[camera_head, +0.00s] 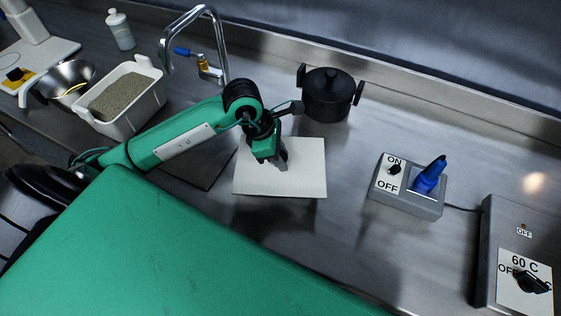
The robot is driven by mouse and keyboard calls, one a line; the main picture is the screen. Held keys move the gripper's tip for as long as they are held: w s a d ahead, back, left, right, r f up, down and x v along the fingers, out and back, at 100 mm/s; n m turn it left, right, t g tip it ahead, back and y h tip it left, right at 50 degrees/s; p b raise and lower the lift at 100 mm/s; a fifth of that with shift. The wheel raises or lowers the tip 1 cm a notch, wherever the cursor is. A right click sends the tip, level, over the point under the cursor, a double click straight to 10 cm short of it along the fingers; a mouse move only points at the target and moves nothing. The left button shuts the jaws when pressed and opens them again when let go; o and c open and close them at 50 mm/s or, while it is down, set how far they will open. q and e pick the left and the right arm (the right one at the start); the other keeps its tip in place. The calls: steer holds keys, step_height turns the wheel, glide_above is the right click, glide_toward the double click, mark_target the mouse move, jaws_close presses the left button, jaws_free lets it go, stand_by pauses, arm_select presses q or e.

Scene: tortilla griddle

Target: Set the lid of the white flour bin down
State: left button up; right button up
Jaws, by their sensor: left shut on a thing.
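The white flour bin (148,103) stands open at the left, with grey-beige flour inside. Its lid (305,178) is a flat white rectangle in the middle of the counter. My left gripper (277,163) is over the lid's upper middle and is shut on it. A dark shadow shows along the lid's front edge; whether the lid touches the counter I cannot tell. The fingertips and grip point are partly hidden by the wrist. My right gripper is not in view.
A black pot (328,95) stands behind the lid. A switch box (408,196) with a blue lever is to the right, and a heater control box (510,250) farther right. A tap (205,45) rises behind my arm. Bare counter (345,240) lies right and front of the lid.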

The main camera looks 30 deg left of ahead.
arm_select(q)
step_height(320, 180, down, 4)
steer(key=shift+r+p, duration=0.1)
steer(key=shift+p, duration=0.25)
steer(key=shift+f, duration=0.25)
steer(key=o, duration=1)
steer(key=shift+r, duration=0.1)
steer(key=shift+o, duration=0.2)
steer(key=shift+r, duration=0.1)
